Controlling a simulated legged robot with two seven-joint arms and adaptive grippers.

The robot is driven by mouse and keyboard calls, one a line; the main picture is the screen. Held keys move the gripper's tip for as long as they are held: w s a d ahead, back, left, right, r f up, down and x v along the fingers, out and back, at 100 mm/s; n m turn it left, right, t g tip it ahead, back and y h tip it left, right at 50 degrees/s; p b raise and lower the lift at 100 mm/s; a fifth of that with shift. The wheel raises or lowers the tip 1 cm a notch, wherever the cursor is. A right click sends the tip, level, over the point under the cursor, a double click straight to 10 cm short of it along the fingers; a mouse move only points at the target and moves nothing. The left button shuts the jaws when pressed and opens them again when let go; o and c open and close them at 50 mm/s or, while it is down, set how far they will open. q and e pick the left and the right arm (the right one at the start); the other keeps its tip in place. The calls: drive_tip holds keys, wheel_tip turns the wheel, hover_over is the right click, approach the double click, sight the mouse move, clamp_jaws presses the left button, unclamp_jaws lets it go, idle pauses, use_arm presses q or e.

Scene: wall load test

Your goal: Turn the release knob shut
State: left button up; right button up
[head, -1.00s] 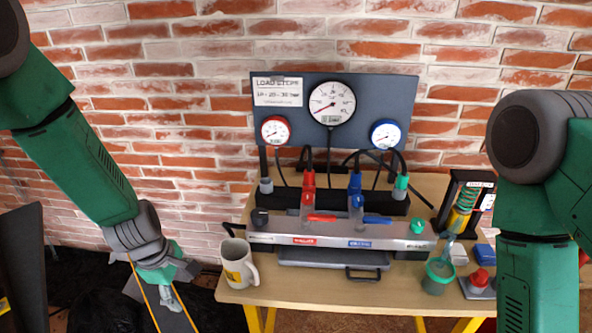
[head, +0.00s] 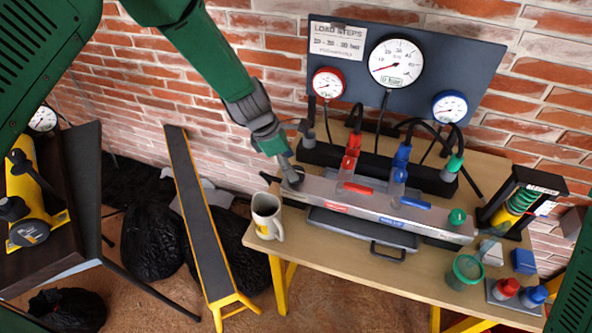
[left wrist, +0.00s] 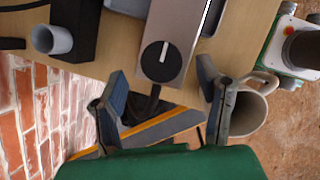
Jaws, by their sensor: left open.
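The black release knob (head: 294,178) sits on the left end of the long grey manifold (head: 330,194). In the left wrist view the knob (left wrist: 157,57) is a black disc with a white pointer line, on the end of the grey bar. My left gripper (head: 288,170) is at the knob in the head view and partly hides it. In the left wrist view its jaws (left wrist: 163,80) are open and empty, with the knob lying ahead between the fingertips. I see no contact with the knob.
A white mug (head: 267,217) stands close by at the table's left edge, and a grey cup (left wrist: 52,39) shows in the left wrist view. Red (head: 352,160) and blue (head: 400,165) valves rise from the manifold. A gauge panel (head: 450,65) stands behind.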

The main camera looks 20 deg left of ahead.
sight(297, 171)
use_arm(q)
drive_tip(key=x, duration=0.3)
drive_tip(key=shift+d, duration=0.3)
drive_tip(key=shift+a+f, duration=0.1)
drive_tip(key=shift+f, duration=0.2)
drive_tip(key=shift+a, duration=0.1)
drive_tip(key=c, duration=1.2)
drive_tip(key=shift+o, duration=0.2)
